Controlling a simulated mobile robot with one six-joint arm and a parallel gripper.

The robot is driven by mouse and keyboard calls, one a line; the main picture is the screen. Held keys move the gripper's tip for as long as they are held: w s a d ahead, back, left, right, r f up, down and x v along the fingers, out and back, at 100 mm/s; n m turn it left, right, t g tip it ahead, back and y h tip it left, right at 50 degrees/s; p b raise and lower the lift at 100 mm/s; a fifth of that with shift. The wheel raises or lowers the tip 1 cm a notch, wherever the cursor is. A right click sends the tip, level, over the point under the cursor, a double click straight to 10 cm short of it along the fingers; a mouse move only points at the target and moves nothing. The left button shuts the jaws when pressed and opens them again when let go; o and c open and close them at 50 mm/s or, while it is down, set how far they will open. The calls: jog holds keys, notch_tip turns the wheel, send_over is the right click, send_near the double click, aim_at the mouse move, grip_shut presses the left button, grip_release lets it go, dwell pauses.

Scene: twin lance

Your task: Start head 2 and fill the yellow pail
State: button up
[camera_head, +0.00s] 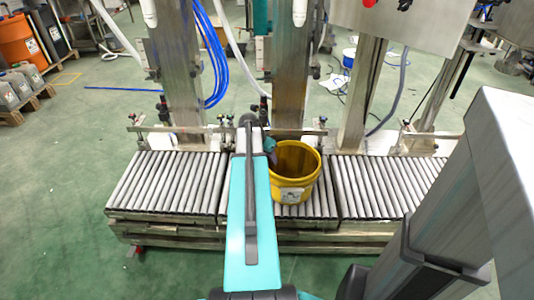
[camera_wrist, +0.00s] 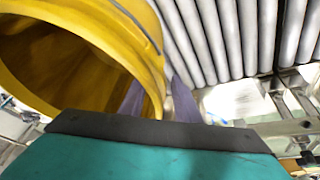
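The yellow pail (camera_head: 309,181) stands upright, open at the top, on the middle part of the roller conveyor, in front of the second steel column (camera_head: 290,85). A white filling nozzle (camera_head: 300,12) hangs at the top edge by that column. In the wrist view the pail (camera_wrist: 135,35) fills the upper left. My gripper (camera_wrist: 158,82) has two greyish-purple fingers set apart, one over the pail's inside and one outside, with the rim between them. Contact with the rim cannot be told. In the head view my arm hides most of the gripper.
The roller conveyor (camera_head: 380,185) has bare rollers on both sides of the pail. A steel control box (camera_head: 400,25) with a red button (camera_head: 369,3) and a black switch (camera_head: 404,5) is at upper right. Another nozzle (camera_head: 148,12) hangs at left. Blue hoses (camera_head: 217,60) hang between columns.

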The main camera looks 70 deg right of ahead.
jog(key=shift+x, duration=1.05)
